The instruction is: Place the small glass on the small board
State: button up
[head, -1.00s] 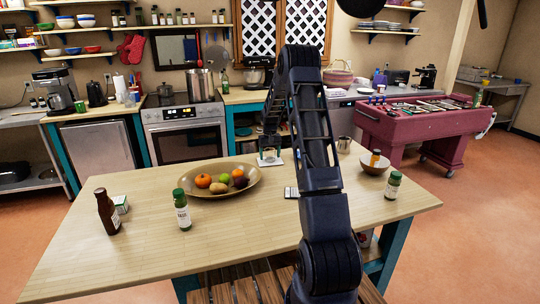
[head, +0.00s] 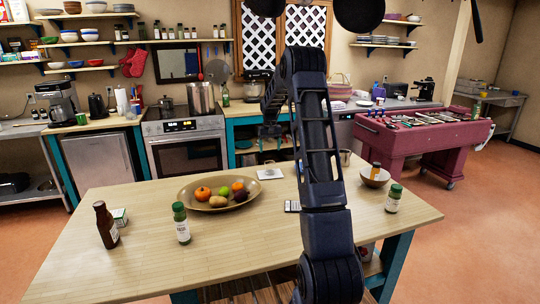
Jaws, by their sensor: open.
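The small board (head: 270,174) is a pale square lying near the far edge of the wooden table, right of the fruit bowl. A faint greyish shape shows on the board; it may be the small glass, but it is too small and see-through to tell. My gripper (head: 270,141) points down above and slightly beyond the board, clear of it. It is open, and nothing shows between its fingers.
On the table (head: 150,240) are a fruit bowl (head: 186,197), a brown bottle (head: 106,225), a green-capped jar (head: 181,223), another jar (head: 393,199) and a brown bowl (head: 374,177). A metal cup (head: 346,158) is partly hidden behind my arm.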

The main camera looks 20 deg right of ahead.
jog(key=s+a+r+t, duration=0.1)
jog(key=s+a+r, duration=0.2)
jog(key=s+r, duration=0.8)
jog(key=s+a+r+t, duration=0.1)
jog(key=s+a+r, duration=0.3)
jog(key=s+r, duration=0.7)
jog(key=s+a+f+t, duration=0.1)
jog(key=s+f, duration=0.2)
jog(key=s, duration=1.2)
jog(key=s+a+f+t, duration=0.1)
jog(key=s+f, duration=0.2)
jog(key=s, duration=1.3)
jog(key=shift+a+f+t, duration=0.15)
jog(key=shift+a+t, duration=0.1)
jog(key=shift+t, duration=0.05)
